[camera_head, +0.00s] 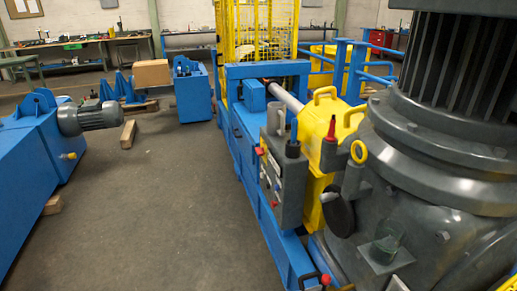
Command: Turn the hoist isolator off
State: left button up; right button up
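I cannot tell for sure which part is the hoist isolator. A grey control box (291,190) is mounted on the side of the blue machine frame (240,150) in the middle of the head view. It carries small controls on its face, one of them red, and a dark knob (292,149) on top. A red handle-like part (331,128) stands upright just right of the box, in front of a yellow cover (318,118). The setting of any switch is too small to read. Neither of my grippers is in view.
A large dark grey motor housing (450,150) fills the right side. A blue machine with a grey motor (90,117) stands at the left. A yellow mesh guard (258,35) and workbenches (80,45) stand behind.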

aim_at(261, 152)
jog(key=i+j+z, duration=0.1)
jog(key=i+j, duration=0.25)
jog(key=i+j+z, duration=0.1)
jog(key=i+j, duration=0.2)
jog(key=i+j+z, duration=0.1)
jog(key=i+j, duration=0.2)
jog(key=j, duration=0.25)
jog(key=i+j+z, duration=0.1)
jog(key=i+j, duration=0.2)
jog(key=j, duration=0.15)
jog(key=i+j+z, duration=0.1)
jog(key=i+j, duration=0.15)
jog(key=j, duration=0.2)
